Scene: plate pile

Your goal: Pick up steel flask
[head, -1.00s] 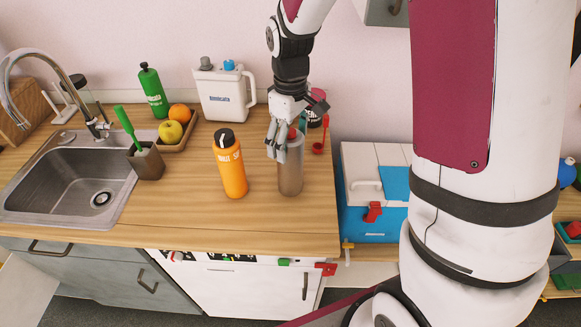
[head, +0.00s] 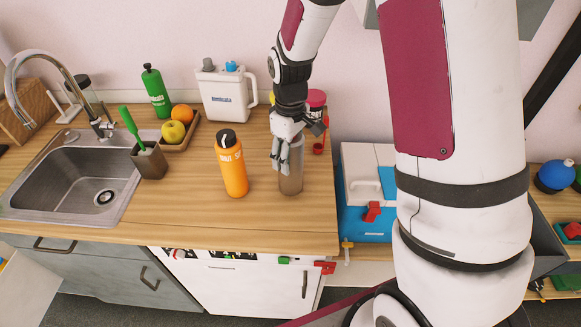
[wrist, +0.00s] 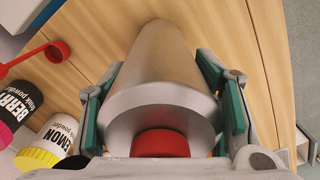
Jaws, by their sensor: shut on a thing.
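The steel flask (head: 291,178) is a grey metal cylinder standing upright near the right end of the wooden counter. In the wrist view its body (wrist: 163,62) runs away from the camera, with a red cap (wrist: 160,143) nearest. My gripper (head: 282,160) comes from above and is shut on the upper part of the flask. In the wrist view its green-padded fingers lie on either side of the flask's shoulder. The flask's base looks to be on the counter, with no clear gap. The cap is hidden in the head view.
An orange bottle (head: 231,165) stands just left of the flask. Drink powder tubs, LEMON (wrist: 55,140) and BERRY (wrist: 20,100), and a red scoop (wrist: 40,58) are close by. A white jug (head: 226,95) stands behind. The counter's front is clear.

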